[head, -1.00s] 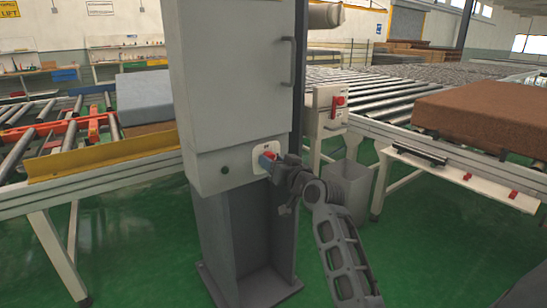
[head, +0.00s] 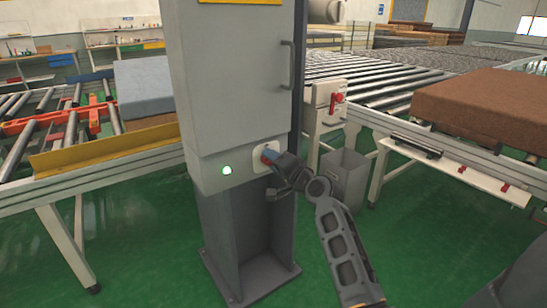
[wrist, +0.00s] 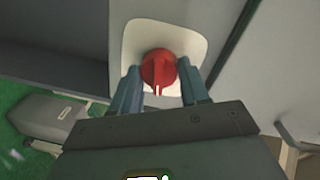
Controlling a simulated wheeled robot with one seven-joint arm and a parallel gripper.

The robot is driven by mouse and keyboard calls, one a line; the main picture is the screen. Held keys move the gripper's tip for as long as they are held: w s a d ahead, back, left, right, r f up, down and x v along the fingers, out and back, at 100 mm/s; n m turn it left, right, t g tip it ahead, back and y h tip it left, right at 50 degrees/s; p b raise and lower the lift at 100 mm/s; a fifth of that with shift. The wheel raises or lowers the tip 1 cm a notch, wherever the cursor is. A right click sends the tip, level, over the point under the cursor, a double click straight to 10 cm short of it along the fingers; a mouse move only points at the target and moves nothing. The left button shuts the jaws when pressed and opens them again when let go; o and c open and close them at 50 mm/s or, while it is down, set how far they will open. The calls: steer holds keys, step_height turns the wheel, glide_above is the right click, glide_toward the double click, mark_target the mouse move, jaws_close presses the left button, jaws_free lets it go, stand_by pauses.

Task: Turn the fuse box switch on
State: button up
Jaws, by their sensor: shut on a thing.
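The fuse box (head: 235,80) is a tall grey cabinet on a dark stand in the head view. Its red rotary switch (wrist: 158,70) sits on a white plate (wrist: 140,36) in the wrist view, with its ridge and white mark pointing down in that picture. My gripper (wrist: 158,84) has its two blue-grey fingers on either side of the red knob, shut on it. In the head view my gripper (head: 270,155) reaches the plate from the right and hides most of the knob. A round lamp (head: 227,170) left of the plate glows whitish green.
A grey bin (head: 345,178) stands right of the cabinet, close to my arm. A small box with a red switch (head: 331,104) is behind it. Roller conveyors flank the cabinet, with a brown mattress (head: 475,105) on the right and a grey-blue one (head: 147,85) on the left.

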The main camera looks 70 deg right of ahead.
steer(key=shift+m+p, duration=0.4)
steer(key=shift+m, duration=0.6)
steer(key=o, duration=1.1)
steer(key=shift+c, duration=0.2)
steer(key=v, duration=0.7)
steer(key=shift+s+b, duration=0.45)
steer(key=shift+a, duration=0.15)
